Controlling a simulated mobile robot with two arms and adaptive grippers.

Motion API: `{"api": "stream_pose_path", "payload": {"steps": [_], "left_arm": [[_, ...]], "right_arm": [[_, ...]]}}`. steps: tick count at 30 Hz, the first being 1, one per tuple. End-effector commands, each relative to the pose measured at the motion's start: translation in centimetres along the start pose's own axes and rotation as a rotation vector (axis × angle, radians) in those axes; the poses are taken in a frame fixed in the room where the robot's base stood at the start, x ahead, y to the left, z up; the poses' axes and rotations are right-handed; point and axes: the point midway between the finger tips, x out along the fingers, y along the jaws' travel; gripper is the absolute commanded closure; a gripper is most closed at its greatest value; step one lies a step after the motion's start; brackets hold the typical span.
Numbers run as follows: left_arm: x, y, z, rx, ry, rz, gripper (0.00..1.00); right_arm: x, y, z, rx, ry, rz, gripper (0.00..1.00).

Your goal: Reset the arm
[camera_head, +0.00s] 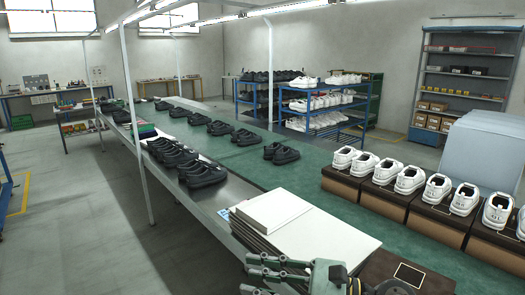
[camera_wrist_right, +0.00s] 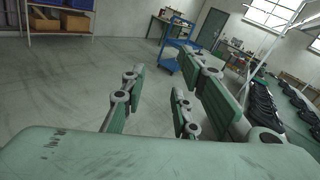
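My right gripper (camera_head: 268,272) shows at the bottom edge of the head view, with its fingers pointing left beside a stack of white boards. In the right wrist view its green-padded fingers (camera_wrist_right: 160,88) stand apart with nothing between them, so it is open and empty. Bare floor shows beyond the fingers. My left gripper is in neither view.
The stack of white boards (camera_head: 305,232) lies close to my right gripper at the line's near end. Black shoes (camera_head: 205,173) stand along the green conveyor (camera_head: 255,165). White shoes (camera_head: 437,190) stand on brown boxes at right. A blue cart (camera_wrist_right: 172,55) stands on open floor.

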Motion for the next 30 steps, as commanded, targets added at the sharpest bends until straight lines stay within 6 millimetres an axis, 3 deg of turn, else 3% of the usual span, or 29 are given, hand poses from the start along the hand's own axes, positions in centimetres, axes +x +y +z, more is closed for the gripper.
{"api": "stream_pose_path", "payload": {"steps": [1,4,8,11,14,17,18,22,23,27,30], "left_arm": [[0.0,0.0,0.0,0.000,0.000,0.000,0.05],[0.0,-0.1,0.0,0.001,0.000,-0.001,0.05],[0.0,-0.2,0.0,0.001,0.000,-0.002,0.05],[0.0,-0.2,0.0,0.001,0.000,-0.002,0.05],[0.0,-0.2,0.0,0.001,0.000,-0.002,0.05],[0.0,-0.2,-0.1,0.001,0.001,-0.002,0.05],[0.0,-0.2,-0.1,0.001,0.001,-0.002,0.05],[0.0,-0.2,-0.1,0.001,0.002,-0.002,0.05],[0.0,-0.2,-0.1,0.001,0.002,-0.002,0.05],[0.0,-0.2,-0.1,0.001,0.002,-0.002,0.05],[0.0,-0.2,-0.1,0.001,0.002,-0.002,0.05]], "right_arm": [[0.1,-0.5,1.9,0.153,-0.120,-0.087,0.72],[-1.6,-3.1,4.5,0.472,-0.347,-0.265,0.72],[-6.1,-6.8,4.0,0.914,-0.623,-0.499,0.72],[-10.5,-8.6,0.7,1.260,-0.823,-0.686,0.72],[-14.9,-8.2,-4.7,1.603,-1.012,-0.887,0.72],[-18.8,-5.6,-10.8,1.915,-1.185,-1.101,0.72],[-20.0,-3.9,-13.1,2.028,-1.246,-1.190,0.72],[-22.9,2.7,-19.1,2.323,-1.414,-1.478,0.72],[-23.4,4.2,-20.1,-2.323,1.413,1.505,0.72],[-24.6,10.7,-23.0,-2.055,1.248,1.451,0.72],[-25.2,14.8,-24.1,-1.901,1.158,1.427,0.72]]}}
